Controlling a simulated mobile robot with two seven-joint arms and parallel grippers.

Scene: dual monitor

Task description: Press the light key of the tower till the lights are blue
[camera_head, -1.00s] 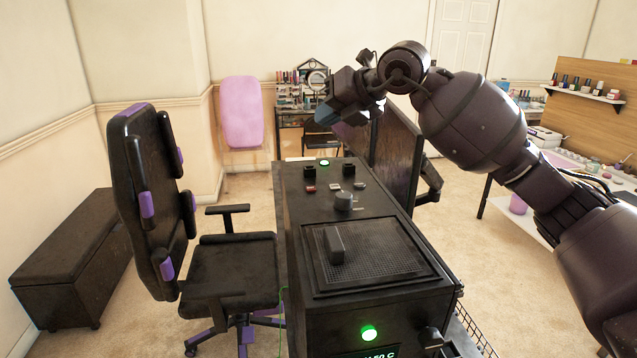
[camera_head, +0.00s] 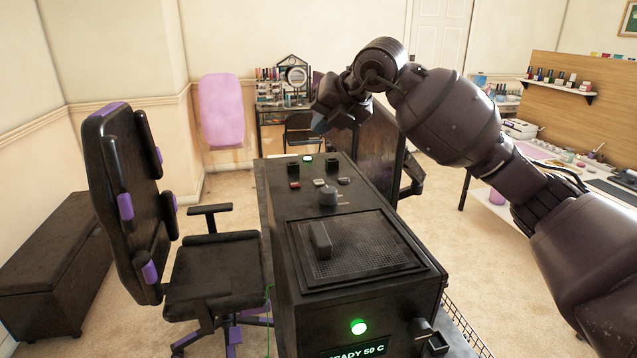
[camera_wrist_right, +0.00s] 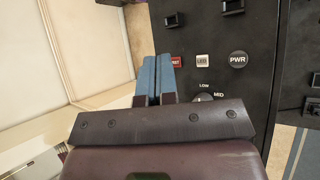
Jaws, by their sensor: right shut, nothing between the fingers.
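The black tower (camera_head: 275,240) stands in the middle of the head view. Its front light (camera_head: 359,327) and a small light at the back of its top (camera_head: 307,158) glow green. On top are a red key (camera_wrist_right: 176,62), a pale key (camera_wrist_right: 203,61) that appears to read LED, and a dark round PWR key (camera_wrist_right: 238,60). The pale key also shows in the head view (camera_head: 319,182). My right gripper (camera_wrist_right: 158,62) is shut and empty, its blue fingertips just left of the red key in the wrist view. In the head view (camera_head: 320,123) it hangs above the tower's far end.
A mode knob (camera_head: 328,196) and a mesh grille (camera_head: 360,250) lie on the tower's top. Two black square fittings (camera_head: 293,168) stand behind the keys. An office chair (camera_head: 215,270) is left of the tower, and a dark panel (camera_head: 365,150) stands behind it to the right.

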